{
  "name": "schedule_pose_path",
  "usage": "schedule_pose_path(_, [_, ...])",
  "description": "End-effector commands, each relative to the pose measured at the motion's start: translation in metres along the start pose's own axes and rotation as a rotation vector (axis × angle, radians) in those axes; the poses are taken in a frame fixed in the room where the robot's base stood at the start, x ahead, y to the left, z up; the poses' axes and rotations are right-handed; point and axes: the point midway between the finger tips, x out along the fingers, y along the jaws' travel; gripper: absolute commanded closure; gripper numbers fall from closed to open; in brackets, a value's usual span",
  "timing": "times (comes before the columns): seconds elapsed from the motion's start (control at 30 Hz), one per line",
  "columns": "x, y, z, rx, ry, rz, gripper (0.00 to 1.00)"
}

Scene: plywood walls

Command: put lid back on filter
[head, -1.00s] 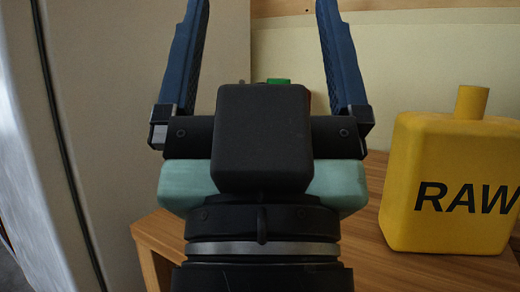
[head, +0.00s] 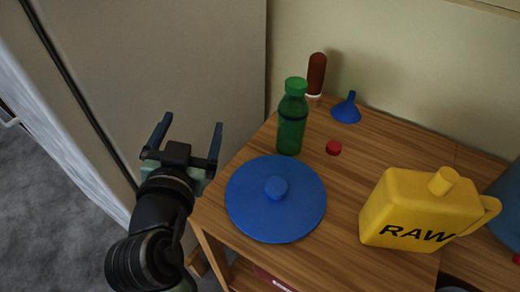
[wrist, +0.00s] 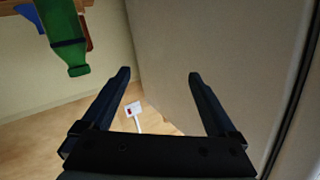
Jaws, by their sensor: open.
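A round blue lid (head: 299,205) with a central knob (head: 276,188) lies flat on the wooden table in the head view. My gripper (head: 191,125) is to the left of the lid, beyond the table's left edge, and does not touch it. Its jaws are open and empty, also in the wrist view (wrist: 158,75). A blue object (head: 508,205), cut off at the right edge behind the yellow jug, may be the filter; I cannot tell for sure.
On the wooden table (head: 335,215) stand a green bottle (head: 291,122), a yellow RAW jug (head: 410,210), a red cap (head: 333,148), a blue funnel (head: 346,108) and a brown-handled tool (head: 316,75). A tall grey panel (head: 160,65) is behind my gripper.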

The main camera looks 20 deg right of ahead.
Motion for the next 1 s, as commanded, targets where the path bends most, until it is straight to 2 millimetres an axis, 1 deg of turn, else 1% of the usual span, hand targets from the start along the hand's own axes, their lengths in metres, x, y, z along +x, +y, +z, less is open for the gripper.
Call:
schedule_pose_path(0.03, [-0.006,0.006,0.005,-0.008,-0.061,0.064,0.06])
schedule_pose_path(0.1, [-0.015,0.021,0.028,-0.011,-0.121,0.155,0.06])
schedule_pose_path(0.17, [-0.027,0.035,0.044,-0.018,-0.158,0.232,0.06])
schedule_pose_path(0.2, [-0.037,0.044,0.053,-0.023,-0.178,0.282,0.06])
schedule_pose_path(0.3, [-0.063,0.065,0.071,-0.043,-0.203,0.394,0.06])
schedule_pose_path(0.4, [-0.088,0.081,0.081,-0.062,-0.203,0.476,0.06])
schedule_pose_path(0.5, [-0.107,0.092,0.086,-0.076,-0.191,0.529,0.06])
schedule_pose_path(0.6, [-0.117,0.099,0.09,-0.082,-0.182,0.554,0.06])
schedule_pose_path(0.67, [-0.117,0.102,0.092,-0.084,-0.177,0.562,0.06])
schedule_pose_path(0.73, [-0.112,0.107,0.094,-0.084,-0.175,0.567,0.06])
schedule_pose_path(1.0, [-0.069,0.133,0.101,-0.081,-0.175,0.565,0.06])
